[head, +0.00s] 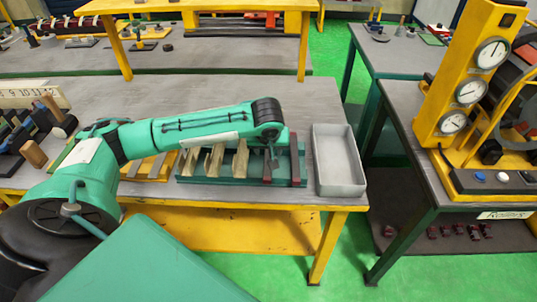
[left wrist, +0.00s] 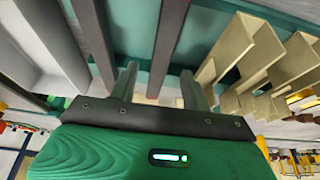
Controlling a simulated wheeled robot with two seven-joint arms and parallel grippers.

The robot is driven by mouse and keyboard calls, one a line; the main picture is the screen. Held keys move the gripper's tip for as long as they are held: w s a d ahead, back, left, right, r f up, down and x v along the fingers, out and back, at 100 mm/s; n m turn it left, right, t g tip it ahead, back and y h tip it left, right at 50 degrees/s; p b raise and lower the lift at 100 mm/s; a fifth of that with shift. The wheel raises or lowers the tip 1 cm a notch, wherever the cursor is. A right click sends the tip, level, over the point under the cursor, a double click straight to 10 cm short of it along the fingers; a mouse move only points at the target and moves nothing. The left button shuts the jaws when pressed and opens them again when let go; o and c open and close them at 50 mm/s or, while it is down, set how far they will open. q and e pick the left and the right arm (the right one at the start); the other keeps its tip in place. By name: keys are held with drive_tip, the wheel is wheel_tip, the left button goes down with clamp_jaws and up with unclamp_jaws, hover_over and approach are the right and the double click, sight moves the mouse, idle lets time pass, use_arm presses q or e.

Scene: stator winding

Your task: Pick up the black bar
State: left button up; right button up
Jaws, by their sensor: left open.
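Two dark bars lie side by side across the right part of a green tray (head: 221,182). One dark bar (head: 294,158) is near the tray's right end; the other (head: 267,174) is partly hidden under my left gripper (head: 270,160), which points down. In the left wrist view, one dark bar (left wrist: 170,40) runs between the fingers of my left gripper (left wrist: 159,72). The fingers are apart and open, on either side of that bar; I cannot tell whether they touch it. The second bar (left wrist: 95,40) is just left of the left finger. My right gripper is out of view.
Pale wooden pieces (head: 240,158) stand in the tray left of the bars. A grey open bin (head: 338,188) sits close to the tray's right, near the table edge. A yellow gauge stand (head: 462,80) is on the right-hand table. Bare table (head: 200,95) lies behind the tray.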

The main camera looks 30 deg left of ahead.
sight(268, 156)
use_arm(q)
drive_tip(key=shift+x, duration=1.55)
clamp_jaws()
drive_tip(key=shift+r, duration=0.1)
